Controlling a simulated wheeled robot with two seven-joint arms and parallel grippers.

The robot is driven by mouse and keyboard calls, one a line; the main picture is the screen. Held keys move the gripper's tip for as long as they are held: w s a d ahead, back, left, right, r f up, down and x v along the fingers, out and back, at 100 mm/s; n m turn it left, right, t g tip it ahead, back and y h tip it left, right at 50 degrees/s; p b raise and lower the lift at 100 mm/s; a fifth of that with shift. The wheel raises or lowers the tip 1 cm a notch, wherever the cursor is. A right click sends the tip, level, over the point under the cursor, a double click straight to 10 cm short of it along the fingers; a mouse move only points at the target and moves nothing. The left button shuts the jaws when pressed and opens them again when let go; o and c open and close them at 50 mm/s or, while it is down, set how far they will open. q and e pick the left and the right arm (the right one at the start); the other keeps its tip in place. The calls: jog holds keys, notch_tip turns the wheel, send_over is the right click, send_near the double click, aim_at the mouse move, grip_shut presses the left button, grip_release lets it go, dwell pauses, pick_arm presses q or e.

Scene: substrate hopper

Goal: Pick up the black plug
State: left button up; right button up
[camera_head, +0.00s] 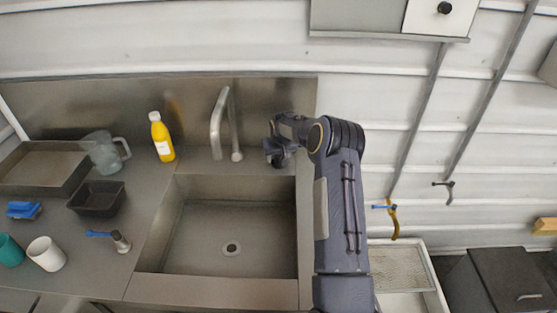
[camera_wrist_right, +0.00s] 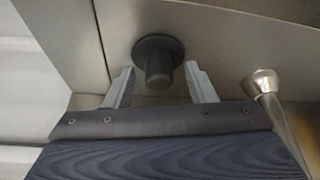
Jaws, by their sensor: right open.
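The black plug (camera_wrist_right: 158,62) shows in the right wrist view as a round flange with a short knob, resting on the steel counter beside the sink. My right gripper (camera_wrist_right: 160,88) is open, with one finger on each side of the knob and slightly short of it; I see no clear contact. In the head view my right gripper (camera_head: 278,158) is over the counter at the sink's back right corner, and a dark shape under it may be the plug. My left gripper does not show.
The steel sink (camera_head: 230,278) lies left of my right arm. The faucet (camera_head: 218,125) stands close to the gripper. A yellow bottle (camera_head: 162,138), a clear jug (camera_head: 102,152), a black tray (camera_head: 97,198) and cups stand on the counter at left.

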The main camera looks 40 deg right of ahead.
grip_shut()
jog(key=shift+r, duration=0.1)
jog(key=shift+r, duration=0.15)
jog(key=shift+r, duration=0.25)
notch_tip(320, 180, up, 2)
jog(key=shift+r+b, duration=0.1)
jog(key=shift+b, duration=0.35)
jog(key=s+a+r+b, duration=0.5)
jog(key=s+r, duration=0.5)
jog(key=s, duration=0.2)
jog(key=shift+s+a, duration=0.4)
jog(key=shift+a, duration=0.1)
